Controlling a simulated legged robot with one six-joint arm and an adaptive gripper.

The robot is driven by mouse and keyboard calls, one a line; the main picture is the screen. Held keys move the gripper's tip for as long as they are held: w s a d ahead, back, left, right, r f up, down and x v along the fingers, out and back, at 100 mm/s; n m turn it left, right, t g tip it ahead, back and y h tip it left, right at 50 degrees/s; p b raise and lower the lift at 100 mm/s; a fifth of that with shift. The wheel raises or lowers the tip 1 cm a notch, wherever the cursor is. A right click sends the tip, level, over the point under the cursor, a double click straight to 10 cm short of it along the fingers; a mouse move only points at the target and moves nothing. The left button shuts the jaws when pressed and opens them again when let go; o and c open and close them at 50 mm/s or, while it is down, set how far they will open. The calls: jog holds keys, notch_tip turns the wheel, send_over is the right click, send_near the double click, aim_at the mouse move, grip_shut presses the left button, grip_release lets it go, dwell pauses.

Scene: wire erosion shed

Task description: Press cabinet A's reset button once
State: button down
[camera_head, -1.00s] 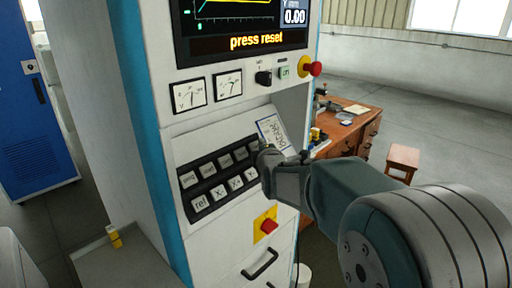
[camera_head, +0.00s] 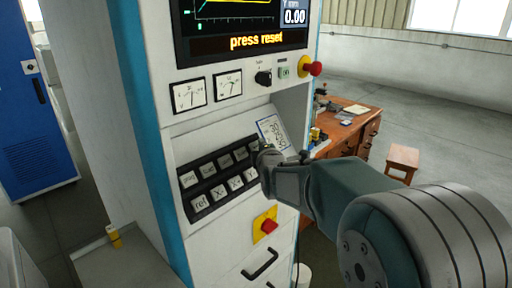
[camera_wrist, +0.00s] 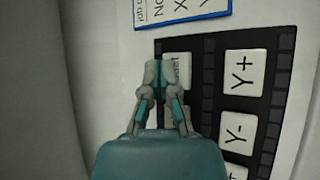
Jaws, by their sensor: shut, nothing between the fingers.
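The white and teal cabinet (camera_head: 222,127) has a screen (camera_head: 245,25) reading "press reset". Its sloped panel carries a black keypad (camera_head: 220,178) with two rows of pale keys. My gripper (camera_head: 264,157) is shut and empty at the right end of the keypad. I cannot tell whether the fingertips touch a key.
Keys "Y+" (camera_wrist: 242,70) and "Y-" (camera_wrist: 238,127) lie right of my fingers in the wrist view. A paper card (camera_head: 273,134) rests above the keypad. Red buttons (camera_head: 311,69) and (camera_head: 269,226) stick out above and below. A wooden desk (camera_head: 345,130) stands behind.

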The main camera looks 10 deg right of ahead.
dwell(0.4)
jog(key=shift+w+a+f, duration=0.15)
jog(key=shift+w+f, duration=0.05)
jog(key=shift+w, duration=0.05)
jog(key=shift+w+a+f, duration=0.2)
jog(key=shift+w, duration=0.05)
dwell(0.8)
jog(key=shift+s+d+r, duration=0.1)
jog(key=shift+s, duration=0.05)
jog(key=shift+s+d+r, duration=0.3)
jog(key=shift+s+r, duration=0.05)
jog(key=shift+s, duration=0.05)
dwell(0.4)
jog(key=s+d+r, duration=0.2)
jog(key=s+r, duration=0.1)
jog(key=shift+s+d, duration=0.2)
dwell(0.7)
